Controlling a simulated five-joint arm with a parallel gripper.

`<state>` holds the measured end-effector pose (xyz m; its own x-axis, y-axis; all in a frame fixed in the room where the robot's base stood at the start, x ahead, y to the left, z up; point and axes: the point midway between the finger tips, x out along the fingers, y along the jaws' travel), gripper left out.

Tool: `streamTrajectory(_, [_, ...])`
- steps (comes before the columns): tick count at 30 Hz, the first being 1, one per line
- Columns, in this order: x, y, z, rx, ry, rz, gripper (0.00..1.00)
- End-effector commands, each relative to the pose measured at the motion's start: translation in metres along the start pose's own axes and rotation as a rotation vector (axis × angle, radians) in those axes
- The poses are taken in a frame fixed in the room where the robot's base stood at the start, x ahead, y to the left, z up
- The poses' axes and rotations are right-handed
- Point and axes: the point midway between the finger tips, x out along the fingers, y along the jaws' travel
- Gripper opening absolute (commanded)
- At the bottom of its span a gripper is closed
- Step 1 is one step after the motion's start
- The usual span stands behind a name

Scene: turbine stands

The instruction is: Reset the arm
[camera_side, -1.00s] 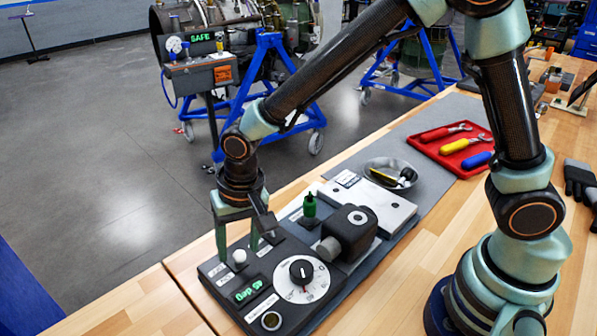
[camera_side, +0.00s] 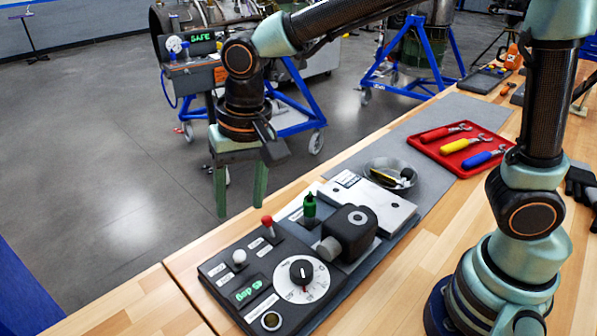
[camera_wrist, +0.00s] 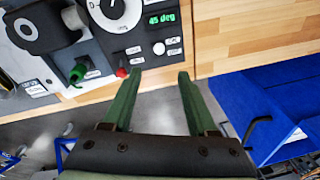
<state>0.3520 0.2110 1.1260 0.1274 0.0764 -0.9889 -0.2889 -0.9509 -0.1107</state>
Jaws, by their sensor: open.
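My gripper (camera_side: 240,188) is raised above and behind the control panel (camera_side: 222,274), near the far edge of the bench. Its two green fingers point down, apart, with nothing between them. In the wrist view my gripper (camera_wrist: 155,78) is also open and empty. The panel carries a white-tipped lever (camera_side: 239,257), a red-tipped lever (camera_side: 267,221), a round dial (camera_side: 302,275) and a green display reading about 45 deg (camera_side: 248,290).
A metal bowl (camera_side: 372,166) and a red tray (camera_side: 430,151) of tools lie farther back. A screen reading SAFE (camera_side: 201,37) stands past the bench. Space around my gripper is clear.

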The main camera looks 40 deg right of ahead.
Motion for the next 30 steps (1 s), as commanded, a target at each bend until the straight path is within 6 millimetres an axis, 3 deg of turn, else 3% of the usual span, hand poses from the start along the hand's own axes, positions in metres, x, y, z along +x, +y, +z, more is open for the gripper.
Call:
streamTrajectory(5, [-0.008, 0.011, -0.005, -0.009, 0.016, -0.011, 0.58])
streamTrajectory(8, [-0.022, 0.034, -0.013, -0.035, 0.049, -0.028, 0.58])
streamTrajectory(15, [-0.060, 0.117, -0.024, -0.144, 0.184, -0.052, 0.58])
streamTrajectory(21, [-0.076, 0.177, -0.016, -0.237, 0.296, -0.025, 0.58])
streamTrajectory(25, [-0.078, 0.201, -0.010, -0.283, 0.345, 0.000, 0.58])
streamTrajectory(30, [-0.079, 0.213, -0.006, -0.312, 0.372, 0.019, 0.58])
